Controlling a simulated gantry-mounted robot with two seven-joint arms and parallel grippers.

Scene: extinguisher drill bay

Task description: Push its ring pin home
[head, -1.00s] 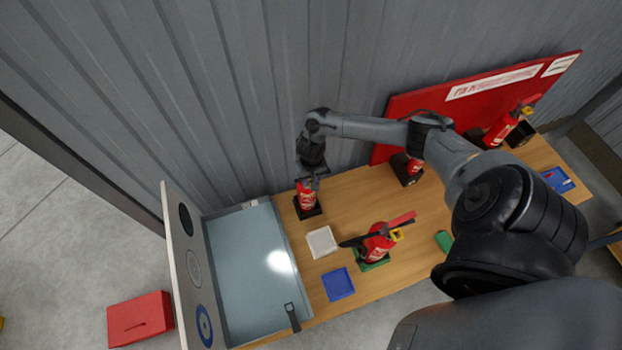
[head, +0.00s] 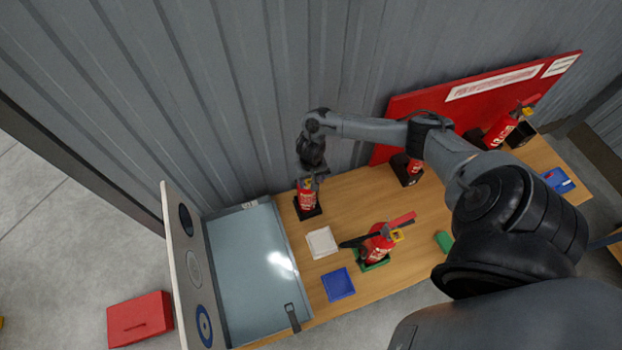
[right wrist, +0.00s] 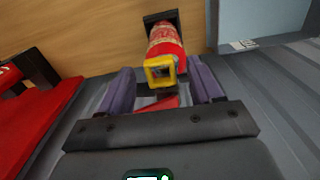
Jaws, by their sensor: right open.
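A small red fire extinguisher (head: 307,199) stands in a black base (head: 309,213) at the back of the bench, near the corrugated wall. In the right wrist view the extinguisher (right wrist: 164,42) has a square yellow ring pin (right wrist: 160,71) facing the camera. My right gripper (head: 312,180) is at the top of this extinguisher. Its jaws (right wrist: 163,78) are open, with purple-grey fingers on either side of the yellow ring and a gap to each. A red lever part shows between the fingers, below the ring. How deep the pin sits is hidden. My left gripper is out of view.
A second extinguisher (head: 379,243) stands in a green base. White (head: 321,242) and blue (head: 338,285) trays lie nearby. A pale blue-grey tray area (head: 245,270) with an upright target panel (head: 187,262) is at left. A red board (head: 400,106) stands behind at right, near more extinguishers.

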